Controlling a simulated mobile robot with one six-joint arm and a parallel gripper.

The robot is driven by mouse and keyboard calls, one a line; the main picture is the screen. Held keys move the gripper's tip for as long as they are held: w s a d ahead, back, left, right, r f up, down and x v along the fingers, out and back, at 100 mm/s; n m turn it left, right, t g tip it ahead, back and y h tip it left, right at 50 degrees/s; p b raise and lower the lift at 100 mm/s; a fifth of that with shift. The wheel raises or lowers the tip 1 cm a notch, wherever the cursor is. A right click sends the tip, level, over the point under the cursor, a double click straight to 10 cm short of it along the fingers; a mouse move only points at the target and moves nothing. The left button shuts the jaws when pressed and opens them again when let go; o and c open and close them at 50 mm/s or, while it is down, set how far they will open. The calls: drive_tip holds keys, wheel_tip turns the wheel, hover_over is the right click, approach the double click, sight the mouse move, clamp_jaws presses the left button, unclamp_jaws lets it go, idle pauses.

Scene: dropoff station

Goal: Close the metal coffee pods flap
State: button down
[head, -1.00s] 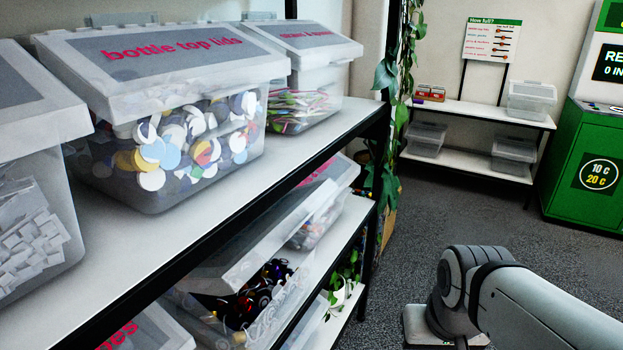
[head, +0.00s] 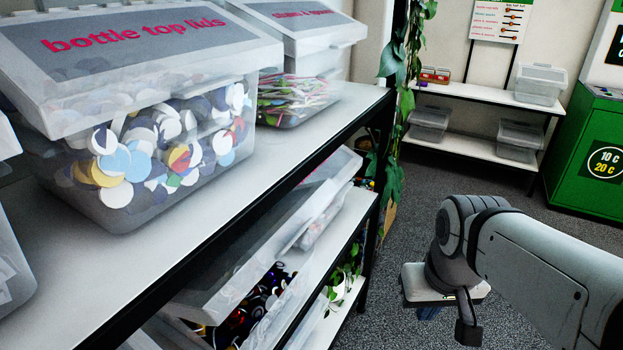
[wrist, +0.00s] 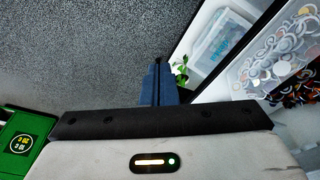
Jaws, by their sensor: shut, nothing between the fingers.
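A clear bin of dark, shiny pods (head: 245,312) stands on the shelf below the bottle top lids bin in the head view. Its pale flap (head: 255,245) is tilted up, leaving a gap above the pods; its label is not readable. Dark, shiny pieces and white discs (wrist: 285,65) show at the right in the wrist view. My gripper (wrist: 157,75) has blue fingers closed together, with nothing between them. It is out over the aisle beside the shelves, apart from the flap. In the head view my arm mostly hides it.
The bottle top lids bin (head: 190,150) and another lidded bin (head: 300,85) stand on the upper shelf. The dark shelf post (head: 388,150) and a hanging plant (head: 398,90) are at the shelf end. Grey floor (head: 370,290) is free to the right. A green machine (head: 595,150) stands farther back.

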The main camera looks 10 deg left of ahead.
drive_tip(key=w+a+r+n+g+h+p, duration=0.1)
drive_tip(key=w+a+r+n+p, duration=0.4)
drive_tip(key=a+r, duration=0.65)
drive_tip(key=w+a+r+n+g, duration=0.2)
drive_tip(key=a+r+n, duration=0.5)
drive_tip(key=a+r, duration=0.4)
hover_over(295, 234)
wheel_tip(295, 234, down, 10)
drive_tip(key=shift+s+a+f, duration=0.1)
drive_tip(key=shift+s, duration=0.05)
drive_tip(key=shift+f, duration=0.15)
